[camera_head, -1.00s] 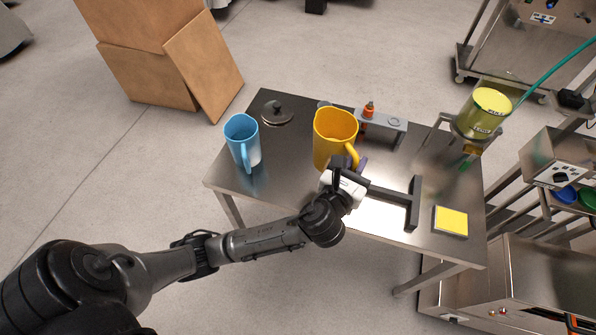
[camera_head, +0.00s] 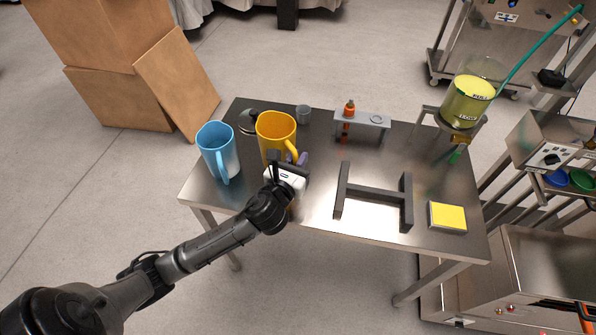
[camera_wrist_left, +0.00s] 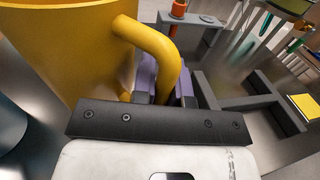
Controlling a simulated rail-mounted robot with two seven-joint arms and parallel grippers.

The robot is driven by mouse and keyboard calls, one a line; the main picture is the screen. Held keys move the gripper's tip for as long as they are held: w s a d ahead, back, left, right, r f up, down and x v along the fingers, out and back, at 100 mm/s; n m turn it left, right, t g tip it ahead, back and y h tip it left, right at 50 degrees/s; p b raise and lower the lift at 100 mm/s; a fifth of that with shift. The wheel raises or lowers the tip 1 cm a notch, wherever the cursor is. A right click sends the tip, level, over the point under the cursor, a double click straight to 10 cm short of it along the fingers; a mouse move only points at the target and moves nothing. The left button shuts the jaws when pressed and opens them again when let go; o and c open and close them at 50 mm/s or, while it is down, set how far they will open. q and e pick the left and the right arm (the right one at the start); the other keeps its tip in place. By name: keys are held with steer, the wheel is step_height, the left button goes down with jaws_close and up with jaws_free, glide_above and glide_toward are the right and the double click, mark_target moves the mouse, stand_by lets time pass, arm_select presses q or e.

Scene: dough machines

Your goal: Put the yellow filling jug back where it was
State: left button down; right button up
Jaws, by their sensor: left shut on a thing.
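The yellow jug (camera_head: 274,134) is upright over the left half of the steel table, close to the right of the blue jug (camera_head: 217,152). My left gripper (camera_head: 296,162) is shut on its handle, which faces the front right. In the left wrist view the yellow jug (camera_wrist_left: 70,45) fills the upper left, with its handle passing down to the purple finger pads (camera_wrist_left: 165,82). Whether its base touches the table is hidden behind my gripper. My right gripper is not in view.
A dark H-shaped stand (camera_head: 374,194) and a yellow pad (camera_head: 447,216) are to the right. A filling machine (camera_head: 466,103) stands at the right edge.

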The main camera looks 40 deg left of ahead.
arm_select(q)
step_height(320, 180, down, 4)
steer(key=b, duration=0.3)
steer(key=shift+f, duration=0.1)
steer(key=c, duration=1.1)
jaws_free()
steer(key=shift+c, duration=0.2)
